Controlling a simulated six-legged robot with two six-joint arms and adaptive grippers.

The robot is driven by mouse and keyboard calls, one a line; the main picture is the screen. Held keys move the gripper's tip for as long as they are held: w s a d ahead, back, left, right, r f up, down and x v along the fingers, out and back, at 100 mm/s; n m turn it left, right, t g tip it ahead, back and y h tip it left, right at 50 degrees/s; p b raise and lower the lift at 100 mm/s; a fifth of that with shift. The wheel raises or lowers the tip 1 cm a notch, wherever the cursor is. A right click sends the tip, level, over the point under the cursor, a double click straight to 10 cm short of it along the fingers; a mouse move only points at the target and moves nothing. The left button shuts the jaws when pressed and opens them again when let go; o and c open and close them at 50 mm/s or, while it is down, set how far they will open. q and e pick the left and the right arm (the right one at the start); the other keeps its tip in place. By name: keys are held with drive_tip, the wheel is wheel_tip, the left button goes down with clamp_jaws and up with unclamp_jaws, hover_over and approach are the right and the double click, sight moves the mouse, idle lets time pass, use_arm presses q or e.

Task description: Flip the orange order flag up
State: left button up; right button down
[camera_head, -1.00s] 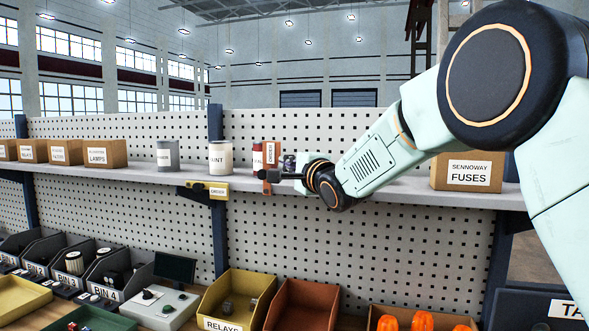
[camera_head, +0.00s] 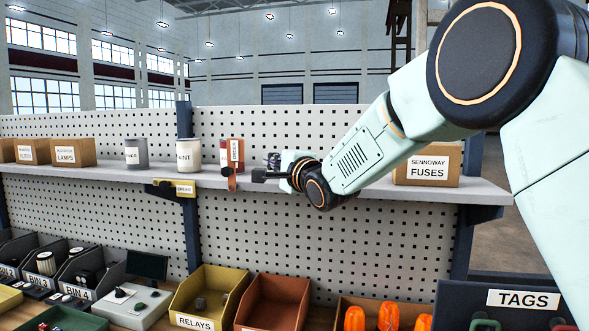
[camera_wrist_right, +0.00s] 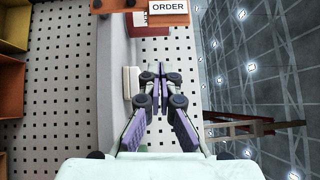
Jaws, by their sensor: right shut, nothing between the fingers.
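The orange order flag (camera_head: 233,178) stands upright at the front edge of the shelf, its white ORDER label above the shelf top. In the right wrist view the flag (camera_wrist_right: 118,6) crosses the top edge, partly cut off, beyond the fingertips. My right gripper (camera_head: 258,175) is just right of the flag at shelf-edge height, with a small gap seen between them. Its fingers (camera_wrist_right: 162,78) are shut with nothing between them. My left gripper is not in view.
The shelf (camera_head: 110,172) carries a paint can (camera_head: 188,153), a grey can (camera_head: 136,154), a red container behind the flag and a FUSES box (camera_head: 428,164). A yellow plate (camera_head: 186,188) with a black part hangs on the shelf edge. Bins, including RELAYS (camera_head: 203,299), stand below.

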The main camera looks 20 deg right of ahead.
drive_tip(key=s+b, duration=0.2)
drive_tip(key=s, duration=0.5)
wheel_tip(320, 180, down, 19)
drive_tip(key=s+n+g, duration=0.3)
drive_tip(key=g, duration=0.1)
drive_tip(key=s+f+n+g, duration=0.2)
drive_tip(key=s+f, duration=0.3)
drive_tip(key=f, duration=0.4)
drive_tip(key=s+f+n+g+h, duration=0.1)
drive_tip(key=s+f+n+g, duration=0.1)
drive_tip(key=s+f, duration=0.4)
drive_tip(key=s+f+n+g+h, duration=0.1)
drive_tip(key=s+f, duration=0.4)
drive_tip(key=f, duration=0.7)
drive_tip(key=shift+s+f+n+g, duration=0.3)
drive_tip(key=shift+s+n+g, duration=0.1)
drive_tip(key=shift+g, duration=0.5)
drive_tip(key=s+f+n+g+h, duration=0.1)
drive_tip(key=s+f+n+g, duration=0.4)
drive_tip(key=s, duration=1)
drive_tip(key=s+f+n+g, duration=0.25)
drive_tip(key=s+f, duration=0.45)
drive_tip(key=s, duration=0.7)
wheel_tip(320, 180, down, 19)
drive_tip(key=b, duration=1.8)
drive_tip(key=shift+w+d+r, duration=0.2)
drive_tip(key=shift+w+d, duration=0.05)
drive_tip(key=shift+d, duration=0.2)
drive_tip(key=shift+r, duration=0.15)
